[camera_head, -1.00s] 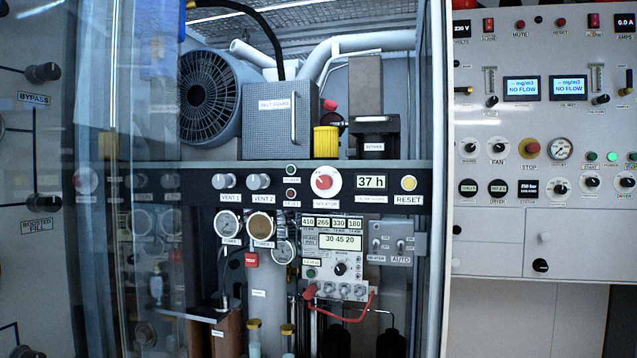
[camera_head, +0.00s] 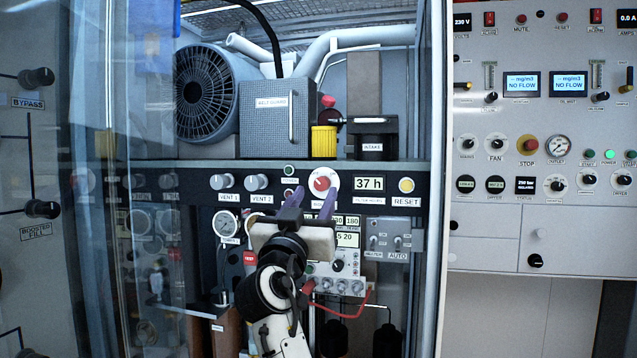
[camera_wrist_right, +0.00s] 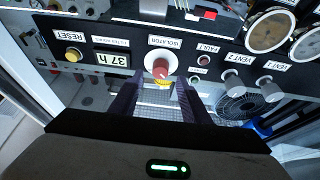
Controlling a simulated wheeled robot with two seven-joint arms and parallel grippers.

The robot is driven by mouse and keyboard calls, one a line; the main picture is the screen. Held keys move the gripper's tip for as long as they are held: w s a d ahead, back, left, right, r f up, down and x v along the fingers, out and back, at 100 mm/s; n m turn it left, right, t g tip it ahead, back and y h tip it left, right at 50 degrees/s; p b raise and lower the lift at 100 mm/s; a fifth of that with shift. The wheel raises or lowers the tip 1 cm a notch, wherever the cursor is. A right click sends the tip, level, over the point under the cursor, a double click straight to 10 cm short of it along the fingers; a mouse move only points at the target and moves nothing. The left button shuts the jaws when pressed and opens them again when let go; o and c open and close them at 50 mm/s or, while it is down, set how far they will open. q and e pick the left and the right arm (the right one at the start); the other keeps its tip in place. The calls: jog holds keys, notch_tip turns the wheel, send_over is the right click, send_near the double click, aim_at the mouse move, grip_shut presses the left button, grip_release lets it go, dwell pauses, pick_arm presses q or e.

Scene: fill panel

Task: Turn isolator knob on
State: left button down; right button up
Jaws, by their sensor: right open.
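The isolator knob (camera_head: 321,183) is a red knob on a round white plate on the dark control strip, below the belt guard box. In the right wrist view the isolator knob (camera_wrist_right: 160,68) shows near the middle, upside down with its label above it. My right gripper (camera_head: 311,204) is open, its two dark fingers pointing up at the strip just below the knob. In the wrist view the right gripper's fingers (camera_wrist_right: 161,100) lie left and right of the knob's line, with nothing between them. I cannot tell the remaining gap in depth. My left gripper is not in view.
The vent 1 (camera_head: 224,181) and vent 2 (camera_head: 256,182) knobs stand left of the isolator. The 37 h display (camera_head: 369,184) and yellow reset button (camera_head: 406,185) are right of it. A cabinet post (camera_head: 436,150) and glass door (camera_head: 150,120) flank the opening.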

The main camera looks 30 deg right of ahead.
aim_at(320, 185)
jog(key=p+x, duration=0.1)
jog(key=x, duration=0.3)
jog(key=shift+f, duration=0.1)
